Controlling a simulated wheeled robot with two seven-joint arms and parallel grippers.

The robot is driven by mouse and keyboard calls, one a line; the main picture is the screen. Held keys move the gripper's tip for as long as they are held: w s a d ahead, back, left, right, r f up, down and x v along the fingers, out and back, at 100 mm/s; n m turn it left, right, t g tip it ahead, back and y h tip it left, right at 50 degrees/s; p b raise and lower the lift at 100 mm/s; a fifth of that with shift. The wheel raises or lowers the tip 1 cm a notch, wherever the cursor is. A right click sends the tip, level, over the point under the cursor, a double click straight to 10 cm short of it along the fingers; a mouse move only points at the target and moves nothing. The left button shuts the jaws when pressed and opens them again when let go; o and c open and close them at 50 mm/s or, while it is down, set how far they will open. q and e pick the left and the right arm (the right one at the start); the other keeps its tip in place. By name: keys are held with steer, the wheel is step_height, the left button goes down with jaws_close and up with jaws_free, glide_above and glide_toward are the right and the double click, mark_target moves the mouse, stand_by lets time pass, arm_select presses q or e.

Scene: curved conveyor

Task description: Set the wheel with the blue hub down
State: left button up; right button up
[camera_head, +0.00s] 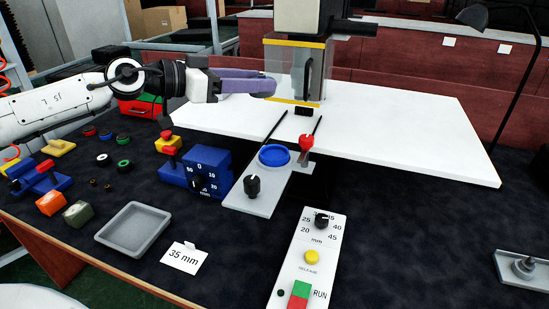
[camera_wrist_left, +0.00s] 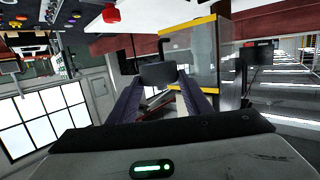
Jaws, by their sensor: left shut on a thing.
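My left gripper (camera_head: 270,87) reaches in from the left, above the white table and in front of the machine's clear guard. In the left wrist view its two purple fingers (camera_wrist_left: 159,84) are closed on a dark thing (camera_wrist_left: 158,74), which looks like a wheel's tyre seen from its edge. No blue hub shows on it from this side. In the head view the fingers hide it. My right gripper is not in view.
The white table (camera_head: 430,130) has much free room on its right. The machine with a yellow-edged guard (camera_head: 297,70) stands close by. Several small wheels (camera_head: 123,166), a blue dial block (camera_head: 195,172), a grey tray (camera_head: 137,229) and a blue round seat (camera_head: 274,155) are nearer.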

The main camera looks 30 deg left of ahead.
arm_select(q)
steer(key=shift+w+d+f, duration=0.15)
steer(key=shift+d+f, duration=0.15)
steer(key=shift+f, duration=0.3)
step_height(320, 180, down, 4)
steer(key=d+m+h+b, duration=0.1)
steer(key=d, duration=0.1)
steer(key=b, duration=0.3)
glide_above(267, 157)
steer(key=shift+g, duration=0.4)
step_height(267, 157, down, 6)
steer(key=shift+r, duration=0.25)
step_height(267, 157, down, 4)
steer(key=shift+d+r+b, duration=0.1)
steer(key=shift+b, duration=0.25)
steer(key=shift+f, duration=0.3)
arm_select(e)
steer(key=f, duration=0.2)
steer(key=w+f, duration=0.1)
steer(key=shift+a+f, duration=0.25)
